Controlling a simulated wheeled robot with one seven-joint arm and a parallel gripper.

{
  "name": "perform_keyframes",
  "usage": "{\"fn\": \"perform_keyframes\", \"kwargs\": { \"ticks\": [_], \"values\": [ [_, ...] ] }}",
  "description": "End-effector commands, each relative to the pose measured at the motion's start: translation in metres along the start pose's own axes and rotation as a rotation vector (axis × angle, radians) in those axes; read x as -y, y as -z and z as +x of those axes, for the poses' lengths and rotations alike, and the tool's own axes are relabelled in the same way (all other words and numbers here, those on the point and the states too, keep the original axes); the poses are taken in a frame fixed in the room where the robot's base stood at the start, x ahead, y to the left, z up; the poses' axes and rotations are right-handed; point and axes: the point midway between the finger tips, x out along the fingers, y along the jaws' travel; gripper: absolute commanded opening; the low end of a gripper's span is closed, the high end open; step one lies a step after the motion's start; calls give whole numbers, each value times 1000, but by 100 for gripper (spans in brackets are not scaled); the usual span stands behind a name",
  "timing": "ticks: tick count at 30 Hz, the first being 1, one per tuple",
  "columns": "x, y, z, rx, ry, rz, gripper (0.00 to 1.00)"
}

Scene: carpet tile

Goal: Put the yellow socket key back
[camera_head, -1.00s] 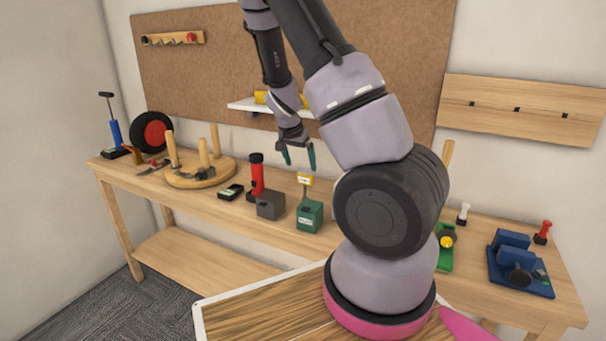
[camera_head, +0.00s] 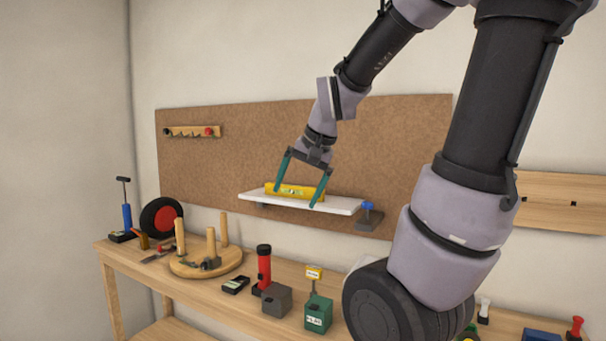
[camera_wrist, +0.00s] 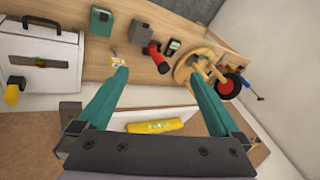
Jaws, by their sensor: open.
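I cannot make out a yellow socket key for certain. A yellow piece with a dark lower part (camera_wrist: 12,93) shows at the left edge of the wrist view; I cannot tell what it is. A yellow spirit level (camera_head: 291,191) lies on the white wall shelf (camera_head: 340,206); it also shows in the wrist view (camera_wrist: 155,126). My gripper (camera_head: 296,197) is open and empty, its teal fingers in front of the level in the head view. In the wrist view the fingers (camera_wrist: 155,80) have nothing between their tips. A wooden wall rack (camera_head: 188,131) carries a black and a red piece.
A dark bracket with a blue knob (camera_head: 367,207) is right of the shelf. Below, the bench holds a round wooden peg stand (camera_head: 190,267), a red torch (camera_head: 264,265), a grey block (camera_head: 277,299) and a green box (camera_head: 318,314). A white toolbox (camera_wrist: 62,75) shows in the wrist view.

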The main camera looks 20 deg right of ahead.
Motion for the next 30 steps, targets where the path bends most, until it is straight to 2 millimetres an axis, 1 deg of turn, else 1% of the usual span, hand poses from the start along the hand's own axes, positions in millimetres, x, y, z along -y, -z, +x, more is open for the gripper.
{"fn": "perform_keyframes", "kwargs": {
  "ticks": [1,3,6,9,12,14,30],
  "values": [
    [2,-12,-23,-27,28,-37,100],
    [2,-28,-45,-52,47,-91,100],
    [2,-50,-68,-87,60,-157,100],
    [1,-64,-81,-112,62,-203,100],
    [1,-72,-86,-124,61,-227,100],
    [0,-74,-88,-126,60,-232,100],
    [0,-74,-88,-126,61,-232,100]
  ]
}}
